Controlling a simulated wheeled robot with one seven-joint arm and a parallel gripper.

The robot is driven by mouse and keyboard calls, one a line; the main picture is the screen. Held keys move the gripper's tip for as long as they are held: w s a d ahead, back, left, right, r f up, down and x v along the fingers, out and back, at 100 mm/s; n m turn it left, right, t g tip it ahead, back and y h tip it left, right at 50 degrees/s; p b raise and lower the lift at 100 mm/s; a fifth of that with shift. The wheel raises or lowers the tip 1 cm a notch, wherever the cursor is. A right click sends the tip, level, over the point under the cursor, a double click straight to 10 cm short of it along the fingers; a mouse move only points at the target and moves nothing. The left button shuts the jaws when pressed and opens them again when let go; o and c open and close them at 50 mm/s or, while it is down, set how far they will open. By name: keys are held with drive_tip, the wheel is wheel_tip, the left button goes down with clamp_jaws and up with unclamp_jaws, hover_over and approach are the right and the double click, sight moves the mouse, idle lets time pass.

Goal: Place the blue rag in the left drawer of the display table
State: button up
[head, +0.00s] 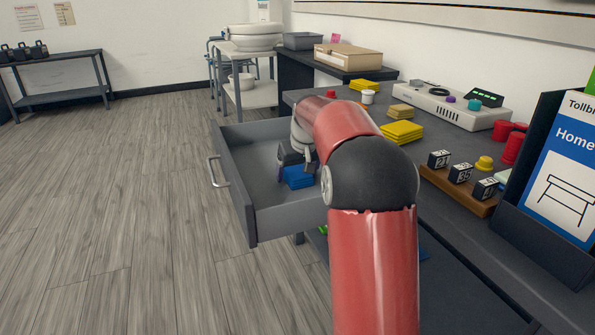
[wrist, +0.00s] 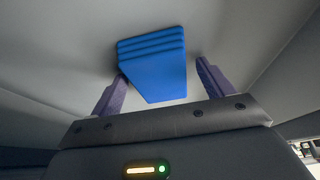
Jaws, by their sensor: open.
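The blue rag (head: 298,178), a folded stack, is inside the open drawer (head: 236,196) of the display table (head: 466,262). My gripper (head: 309,160) reaches down into the drawer at the rag. In the wrist view the fingers (wrist: 160,72) are apart, one on each side of the rag (wrist: 154,62), with the drawer's grey inside (wrist: 258,50) around it. The right finger shows a gap to the rag; the left fingertip is close to its edge, and I cannot tell if they touch. My arm hides the drawer's right part.
On the table stand yellow folded cloths (head: 402,132), a control box (head: 450,104), a wooden block with numbered cubes (head: 458,190), red cylinders (head: 511,148) and a blue-white sign (head: 566,185). A white cart (head: 250,96) stands behind. The floor (head: 120,200) at left is clear.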

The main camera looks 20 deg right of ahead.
drive_tip(key=p+v, duration=0.1)
drive_tip(key=v, duration=1.1)
drive_tip(key=shift+p, duration=0.4)
drive_tip(key=s+a+r, duration=0.2)
drive_tip(key=s+a, duration=0.4)
drive_tip(key=s, duration=0.3)
drive_tip(key=s+a+f, duration=0.2)
drive_tip(key=s+f, duration=0.1)
drive_tip(key=s, duration=0.5)
drive_tip(key=s+a+f, duration=0.3)
drive_tip(key=s+f, duration=0.1)
drive_tip(key=s, duration=0.4)
drive_tip(key=s+a+f+t, duration=0.1)
drive_tip(key=s+f, duration=0.3)
drive_tip(key=s, duration=0.4)
drive_tip(key=shift+a+f, duration=0.2)
drive_tip(key=shift+a, duration=0.65)
drive_tip(key=shift+r, duration=0.1)
